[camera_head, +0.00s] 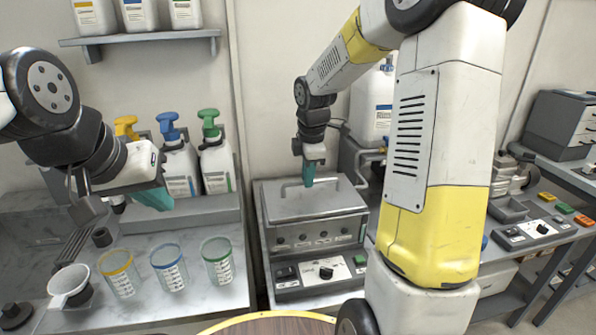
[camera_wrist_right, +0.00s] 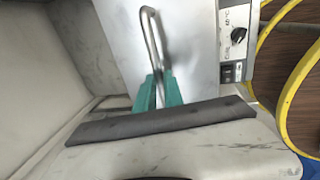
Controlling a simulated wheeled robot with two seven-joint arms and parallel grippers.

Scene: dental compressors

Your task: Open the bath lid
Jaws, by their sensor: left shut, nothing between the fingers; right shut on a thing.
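The bath (camera_head: 316,236) is a grey metal box with knobs on its front, standing in the middle of the head view. Its lid (camera_head: 345,200) lies flat on top, with a bent metal handle (camera_wrist_right: 152,45). My right gripper (camera_head: 309,182) reaches down over the lid; its teal fingers (camera_wrist_right: 158,95) are shut on the handle in the right wrist view. My left gripper (camera_head: 155,198) has teal fingers, is shut and empty, and hangs over the left counter away from the bath.
Three measuring cups with yellow (camera_head: 120,272), blue (camera_head: 169,267) and green (camera_head: 217,261) rims stand on the left counter. Pump bottles (camera_head: 180,165) stand behind. A control box (camera_head: 320,275) sits before the bath. A round table (camera_head: 270,325) is at the front.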

